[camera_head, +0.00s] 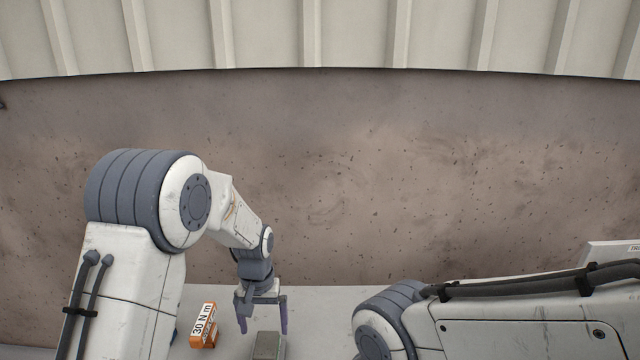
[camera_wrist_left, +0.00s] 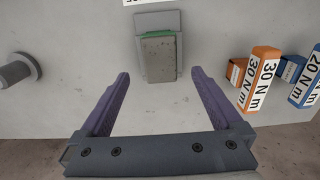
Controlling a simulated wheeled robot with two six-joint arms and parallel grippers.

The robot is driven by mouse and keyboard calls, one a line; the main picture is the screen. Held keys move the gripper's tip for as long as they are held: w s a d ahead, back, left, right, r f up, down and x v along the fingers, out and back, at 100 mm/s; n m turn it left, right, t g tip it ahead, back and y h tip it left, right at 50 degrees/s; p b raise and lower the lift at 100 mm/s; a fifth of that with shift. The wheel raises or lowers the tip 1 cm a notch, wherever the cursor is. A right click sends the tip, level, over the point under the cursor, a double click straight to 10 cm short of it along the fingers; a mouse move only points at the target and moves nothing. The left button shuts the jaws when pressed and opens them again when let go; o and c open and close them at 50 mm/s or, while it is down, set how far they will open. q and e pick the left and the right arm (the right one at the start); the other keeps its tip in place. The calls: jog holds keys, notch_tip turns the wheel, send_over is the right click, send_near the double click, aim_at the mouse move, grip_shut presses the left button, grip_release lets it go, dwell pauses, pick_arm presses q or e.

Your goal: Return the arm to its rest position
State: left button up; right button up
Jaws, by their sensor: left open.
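My left arm comes in from the left in the head view and bends down toward the pale slab (camera_head: 330,300). My left gripper (camera_head: 262,318) points down with its purple fingers spread apart and nothing between them. A grey stone block (camera_head: 267,346) is just below and beyond the fingertips. In the left wrist view the gripper (camera_wrist_left: 158,88) is open, and the block (camera_wrist_left: 159,60) sits in a grey holder with a green edge, ahead of the fingertips. My right arm shows at the lower right of the head view, but its gripper is out of frame.
An orange block labelled 30 N m (camera_head: 204,325) stands left of the gripper; it also shows in the wrist view (camera_wrist_left: 260,76). A blue block labelled 20 N m (camera_wrist_left: 306,78) is beside it. A grey round knob (camera_wrist_left: 15,70) is at the wrist view's left.

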aim_at(266, 344)
pick_arm(q)
notch_tip(266, 344, down, 6)
jog(key=shift+f+p, duration=0.15)
jog(key=shift+p, duration=0.6)
jog(key=s, duration=0.4)
jog(key=shift+s+f+b, duration=0.1)
jog(key=shift+f+b, duration=0.25)
jog(key=shift+b, duration=0.05)
jog(key=shift+s, duration=0.4)
jog(key=shift+d+r, duration=0.1)
jog(key=shift+r, duration=0.05)
